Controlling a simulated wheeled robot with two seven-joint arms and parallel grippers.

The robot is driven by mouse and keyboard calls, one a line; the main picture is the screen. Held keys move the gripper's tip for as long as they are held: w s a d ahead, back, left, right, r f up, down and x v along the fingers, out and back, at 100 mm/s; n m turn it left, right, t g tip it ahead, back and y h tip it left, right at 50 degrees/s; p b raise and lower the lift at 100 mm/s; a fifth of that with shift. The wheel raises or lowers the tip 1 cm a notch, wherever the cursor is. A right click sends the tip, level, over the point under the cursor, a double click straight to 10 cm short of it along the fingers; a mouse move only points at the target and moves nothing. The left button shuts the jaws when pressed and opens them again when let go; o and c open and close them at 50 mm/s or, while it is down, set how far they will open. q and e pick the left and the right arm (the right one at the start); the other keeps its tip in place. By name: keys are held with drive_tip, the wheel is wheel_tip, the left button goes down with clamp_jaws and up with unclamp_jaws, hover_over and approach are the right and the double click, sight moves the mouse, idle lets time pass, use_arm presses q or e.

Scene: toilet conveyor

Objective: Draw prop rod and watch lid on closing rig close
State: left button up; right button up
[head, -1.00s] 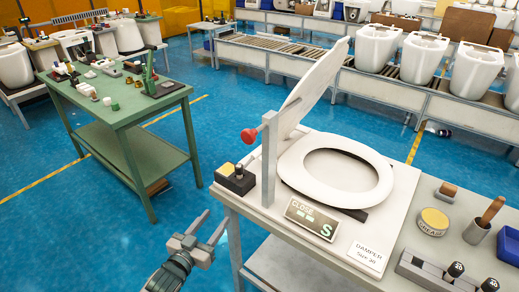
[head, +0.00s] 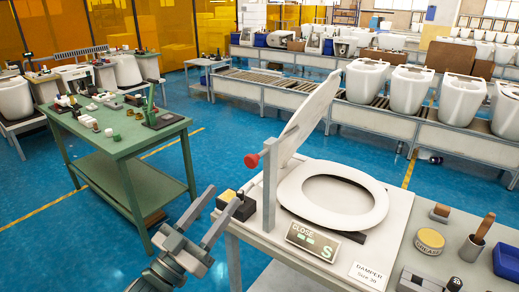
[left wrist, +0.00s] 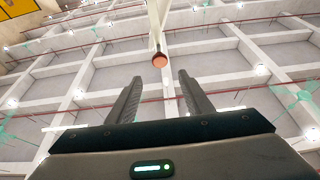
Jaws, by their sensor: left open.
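The closing rig stands on the grey bench, with a white toilet seat ring (head: 333,196) lying flat. Its white lid (head: 307,121) is tilted up, leaning back to the right. A grey post (head: 270,185) stands at the rig's left. The prop rod's red knob (head: 251,160) sticks out on the post's left; the knob also shows ahead in the left wrist view (left wrist: 160,60). The rest of the rod is mostly hidden. My left gripper (head: 222,210) is open and empty, below and left of the knob, apart from it. My right gripper is out of view.
A "CLOSE S" display (head: 312,241) and a damper label (head: 367,275) sit at the bench front. A yellow-and-black button box (head: 236,205) stands left of the post, close to my left gripper. A grease tin (head: 429,241) is at right. A green table (head: 120,145) stands at left.

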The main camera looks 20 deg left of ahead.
sight(253, 156)
use_arm(q)
drive_tip(key=p+x, duration=0.6)
drive_tip(key=x, duration=0.9)
drive_tip(key=shift+w+r, duration=0.15)
drive_tip(key=shift+w, duration=0.2)
drive_tip(key=shift+w+d+r, duration=0.2)
drive_tip(key=shift+w+d, duration=0.1)
drive_tip(key=shift+w, duration=0.35)
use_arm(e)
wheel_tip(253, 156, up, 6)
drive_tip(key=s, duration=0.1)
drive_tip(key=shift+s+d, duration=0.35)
